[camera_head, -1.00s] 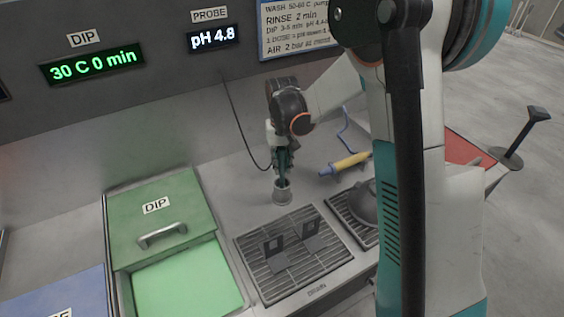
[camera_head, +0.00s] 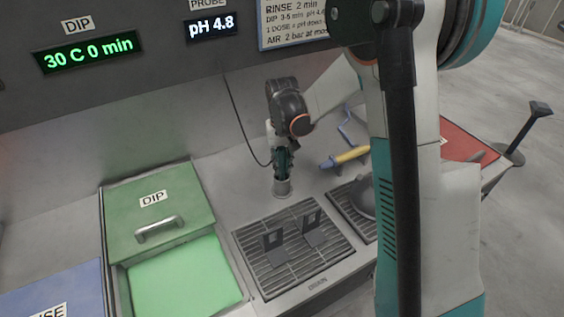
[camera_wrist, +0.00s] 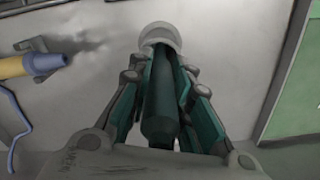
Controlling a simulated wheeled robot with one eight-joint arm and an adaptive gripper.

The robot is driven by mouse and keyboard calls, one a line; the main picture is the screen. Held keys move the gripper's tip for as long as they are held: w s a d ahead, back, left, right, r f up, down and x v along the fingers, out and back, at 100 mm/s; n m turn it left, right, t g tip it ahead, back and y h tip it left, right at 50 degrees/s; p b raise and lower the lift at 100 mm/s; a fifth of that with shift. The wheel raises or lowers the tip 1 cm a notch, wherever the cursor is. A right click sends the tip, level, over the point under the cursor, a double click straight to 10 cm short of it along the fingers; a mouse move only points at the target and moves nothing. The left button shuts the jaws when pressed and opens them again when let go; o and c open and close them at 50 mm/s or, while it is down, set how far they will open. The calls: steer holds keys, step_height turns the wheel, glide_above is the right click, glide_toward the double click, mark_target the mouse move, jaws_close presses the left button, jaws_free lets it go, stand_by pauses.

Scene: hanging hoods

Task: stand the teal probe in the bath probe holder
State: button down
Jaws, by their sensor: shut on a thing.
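My gripper (camera_head: 283,168) is shut on the teal probe (camera_wrist: 161,100), a dark teal cylinder between the two fingers in the wrist view. The probe points at a small round grey cup (camera_head: 282,188) on the worktop, which also shows in the wrist view (camera_wrist: 160,34). The probe's far end overlaps the cup's mouth; how deep it sits is hidden by the fingers. A thin black cable (camera_head: 238,120) hangs down the wall to my gripper. I cannot tell whether this cup is the bath probe holder; no other holder is clear.
The green DIP bath (camera_head: 182,277) lies left, its lid (camera_head: 120,212) set back. A drain grate (camera_head: 282,262) with two dark brackets is in front. A yellow-and-blue tool (camera_head: 350,156) lies right of the cup. A second grate (camera_head: 340,205) bears a grey rounded object.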

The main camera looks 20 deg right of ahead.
steer(key=c, duration=1.4)
jaws_free()
step_height(320, 180, up, 12)
